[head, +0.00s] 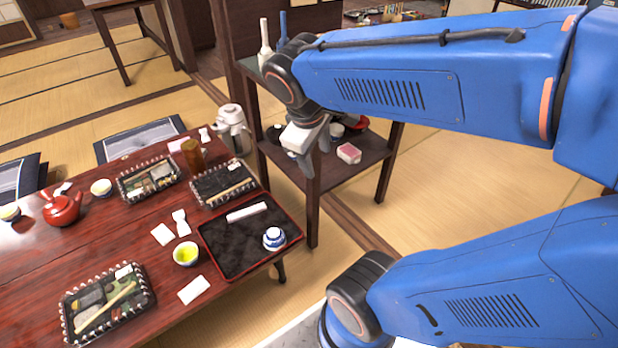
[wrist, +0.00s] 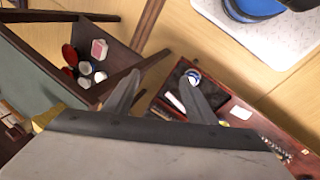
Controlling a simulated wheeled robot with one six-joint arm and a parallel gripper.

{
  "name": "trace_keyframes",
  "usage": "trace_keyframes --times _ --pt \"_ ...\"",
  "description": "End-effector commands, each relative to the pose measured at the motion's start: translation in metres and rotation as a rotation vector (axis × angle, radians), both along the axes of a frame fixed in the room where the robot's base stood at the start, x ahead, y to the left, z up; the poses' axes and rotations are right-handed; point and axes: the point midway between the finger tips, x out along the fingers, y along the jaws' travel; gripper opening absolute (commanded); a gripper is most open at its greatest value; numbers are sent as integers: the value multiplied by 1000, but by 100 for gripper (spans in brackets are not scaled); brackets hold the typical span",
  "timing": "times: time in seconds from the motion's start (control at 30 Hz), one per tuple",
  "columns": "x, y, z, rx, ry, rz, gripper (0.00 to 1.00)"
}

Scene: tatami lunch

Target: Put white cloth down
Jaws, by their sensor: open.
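A rolled white cloth (head: 247,212) lies on the dark surface of a red-rimmed tray (head: 228,262) near the right end of the low red table. It also shows between my fingers in the wrist view (wrist: 175,101), well beyond them. Other small white folded pieces (head: 194,290) lie on the table. My gripper (head: 307,160) is open and empty, raised in front of the dark shelf, right of and above the tray. Its fingers are spread in the wrist view (wrist: 162,82), with nothing between them.
A blue-and-white cup (head: 274,238) stands on the same tray. The dark shelf (head: 313,208) is beside my gripper.

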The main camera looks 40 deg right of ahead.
Motion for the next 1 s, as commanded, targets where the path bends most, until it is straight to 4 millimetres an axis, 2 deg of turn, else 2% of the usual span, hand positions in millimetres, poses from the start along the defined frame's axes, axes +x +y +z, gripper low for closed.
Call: trace_keyframes --times 0.03,0.2,0.4,1.0 --pt "-11 7 -1 55 -47 -47 51" --pt "-34 32 -3 238 -176 -197 51" --pt "-47 51 -4 372 -262 -303 51" --pt "-49 55 -3 402 -280 -327 51"
